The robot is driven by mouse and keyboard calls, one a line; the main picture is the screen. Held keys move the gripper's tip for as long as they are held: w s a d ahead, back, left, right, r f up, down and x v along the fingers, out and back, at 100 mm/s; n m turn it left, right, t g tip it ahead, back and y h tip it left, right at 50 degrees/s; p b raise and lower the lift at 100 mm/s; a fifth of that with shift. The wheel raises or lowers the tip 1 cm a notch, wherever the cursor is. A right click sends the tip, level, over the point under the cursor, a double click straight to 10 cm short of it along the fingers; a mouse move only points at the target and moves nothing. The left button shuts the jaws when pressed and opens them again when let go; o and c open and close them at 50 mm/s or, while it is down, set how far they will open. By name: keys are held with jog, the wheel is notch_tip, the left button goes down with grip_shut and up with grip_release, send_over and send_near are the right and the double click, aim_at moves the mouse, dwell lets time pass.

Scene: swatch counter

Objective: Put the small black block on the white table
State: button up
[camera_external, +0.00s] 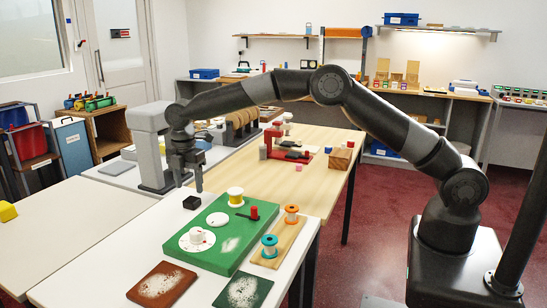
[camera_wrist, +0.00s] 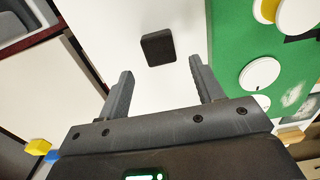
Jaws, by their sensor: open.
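The small black block (camera_external: 192,202) rests on the white table (camera_external: 105,262), just left of the green board. In the wrist view the block (camera_wrist: 158,47) lies flat on the white surface, beyond and between the fingertips. My gripper (camera_external: 189,186) points down above and close to the block in the external view. Its two fingers (camera_wrist: 161,70) are apart in the wrist view, with nothing between them. Nothing hides the block in the wrist view.
A green board (camera_external: 232,262) carrying spools and white discs lies close to the block's right. A wooden strip (camera_external: 284,240) holds two orange and teal spools. Brown (camera_external: 161,284) and dark green (camera_external: 243,291) swatches lie in front. A grey machine (camera_external: 152,150) stands behind. The table's left part is clear.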

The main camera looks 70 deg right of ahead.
aim_at(191, 200)
jog(key=s+d+r+m, duration=0.1)
jog(key=s+r, duration=0.2)
jog(key=r, duration=0.3)
jog(key=s+d+r+m+t, duration=0.1)
jog(key=s+r, duration=0.2)
jog(key=r, duration=0.3)
jog(key=s+d+r+m, duration=0.1)
jog(key=s+d+r, duration=0.1)
jog(key=r, duration=0.4)
jog(key=s+d+r+m+t, duration=0.1)
jog(key=s+d+r+m, duration=0.25)
jog(key=s, duration=0.35)
jog(key=s+d+r+m+t, duration=0.1)
jog(key=s+d+r+m, duration=0.1)
jog(key=s+r, duration=0.35)
jog(key=s+d+f+m+t, duration=0.1)
jog(key=s+d+f+m, duration=0.1)
jog(key=s, duration=0.7)
jog(key=s+d+f+m, duration=0.3)
jog(key=s+f+m, duration=0.1)
jog(key=s, duration=0.6)
jog(key=s+d+f+m+t, duration=0.1)
jog(key=s+d+f+m, duration=0.2)
jog(key=s, duration=0.6)
jog(key=shift+s+t, duration=0.25)
jog(key=shift+t, duration=0.05)
